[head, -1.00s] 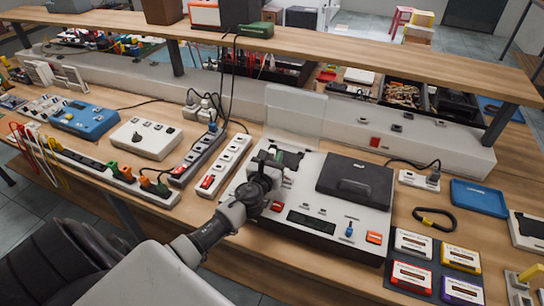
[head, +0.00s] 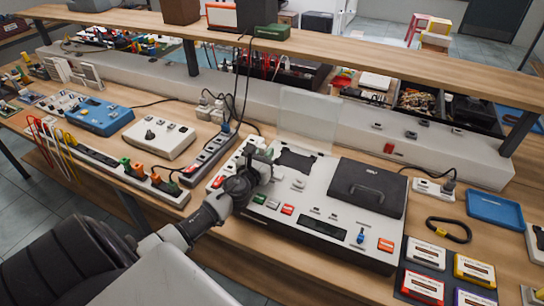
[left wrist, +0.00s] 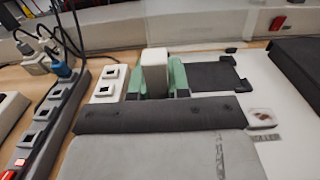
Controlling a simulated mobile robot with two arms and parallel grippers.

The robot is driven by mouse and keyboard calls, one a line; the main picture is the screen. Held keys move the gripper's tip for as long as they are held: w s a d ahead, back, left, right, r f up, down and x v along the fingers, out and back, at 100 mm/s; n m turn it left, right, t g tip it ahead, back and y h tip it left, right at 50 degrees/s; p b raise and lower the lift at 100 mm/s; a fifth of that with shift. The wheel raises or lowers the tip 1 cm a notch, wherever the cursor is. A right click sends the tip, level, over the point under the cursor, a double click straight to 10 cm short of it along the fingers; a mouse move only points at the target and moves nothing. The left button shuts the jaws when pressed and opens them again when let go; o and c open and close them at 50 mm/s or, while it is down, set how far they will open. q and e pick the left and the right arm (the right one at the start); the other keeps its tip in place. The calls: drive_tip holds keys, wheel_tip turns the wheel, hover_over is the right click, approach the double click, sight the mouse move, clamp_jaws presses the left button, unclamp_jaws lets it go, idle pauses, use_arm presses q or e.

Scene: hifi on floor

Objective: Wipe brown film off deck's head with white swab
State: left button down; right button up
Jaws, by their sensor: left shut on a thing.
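The light grey deck (head: 330,205) lies on the bench, with a dark recessed well (head: 298,160) and a raised clear lid (head: 308,118) behind. My left gripper (head: 262,158) is over the deck's left part, left of the well. In the left wrist view, its green fingertips (left wrist: 179,78) are shut on the white swab (left wrist: 154,68). The well (left wrist: 212,76) is right of the swab there. A white pad (left wrist: 262,118) with a brownish mark sits nearer the camera, its label ending in "OLLER". I cannot make out the deck's head. My right gripper is not in view.
A white switched strip (left wrist: 108,84) runs close along the deck's left side. A black lid or case (head: 368,186) covers the deck's right part. Cassettes (head: 424,255) lie front right. A low shelf (head: 300,48) spans the back. Cables hang behind the gripper.

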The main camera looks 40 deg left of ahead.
use_arm(q)
wheel_tip(320, 180, up, 6)
drive_tip(key=p, duration=0.6)
drive_tip(key=shift+r, duration=0.15)
wheel_tip(320, 180, up, 3)
drive_tip(key=p, duration=0.3)
idle(0.3)
idle(0.4)
